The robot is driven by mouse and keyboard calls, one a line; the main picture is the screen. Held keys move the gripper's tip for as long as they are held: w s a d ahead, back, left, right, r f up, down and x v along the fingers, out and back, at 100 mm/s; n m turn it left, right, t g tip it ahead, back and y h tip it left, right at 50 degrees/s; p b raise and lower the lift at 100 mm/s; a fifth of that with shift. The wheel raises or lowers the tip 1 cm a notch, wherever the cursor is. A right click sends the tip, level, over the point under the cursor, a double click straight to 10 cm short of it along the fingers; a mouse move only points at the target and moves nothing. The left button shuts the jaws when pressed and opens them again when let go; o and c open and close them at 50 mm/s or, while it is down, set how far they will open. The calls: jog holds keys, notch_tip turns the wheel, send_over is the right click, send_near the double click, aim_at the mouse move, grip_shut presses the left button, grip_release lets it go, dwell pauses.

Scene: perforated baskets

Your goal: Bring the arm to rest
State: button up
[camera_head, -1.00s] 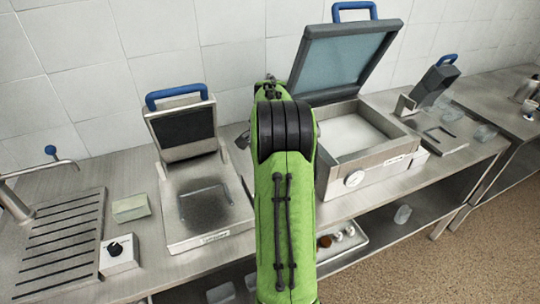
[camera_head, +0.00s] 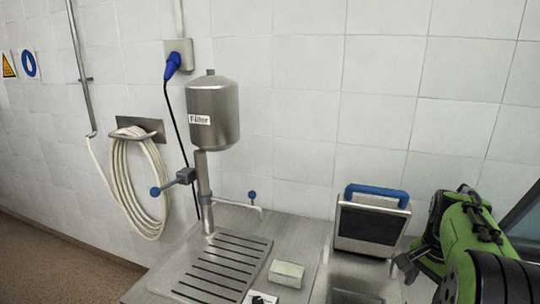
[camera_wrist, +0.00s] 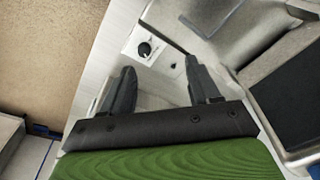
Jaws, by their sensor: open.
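My gripper (camera_wrist: 160,69) shows in the wrist view with its two dark fingers apart and nothing held between them. Beyond the fingers lie the steel counter and a white box with a black knob (camera_wrist: 145,47). In the head view my green and black arm is at the lower right.
A slatted drain plate (camera_head: 222,266) stands below a steel filter tank (camera_head: 213,115). A sponge-like block (camera_head: 286,273) lies on the counter. A coiled hose (camera_head: 138,185) hangs on the tiled wall. Open floor (camera_head: 60,265) shows at the left.

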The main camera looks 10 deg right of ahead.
jog(key=s+a+r+n+t, duration=0.1)
jog(key=a+r+n, duration=0.2)
jog(key=a, duration=0.4)
jog(key=s+a+r+n+t, duration=0.1)
jog(key=s+a+r+n, duration=0.15)
jog(key=a, duration=0.45)
jog(key=s+a+f+n+t, duration=0.2)
jog(key=s+a+f+n, duration=0.1)
jog(key=s+a+n, duration=0.6)
jog(key=s+a, duration=0.2)
jog(key=a, duration=0.1)
jog(key=shift+s+a+t+y, duration=0.2)
jog(key=shift+a+t+y, duration=0.1)
jog(key=shift+t+y, duration=0.1)
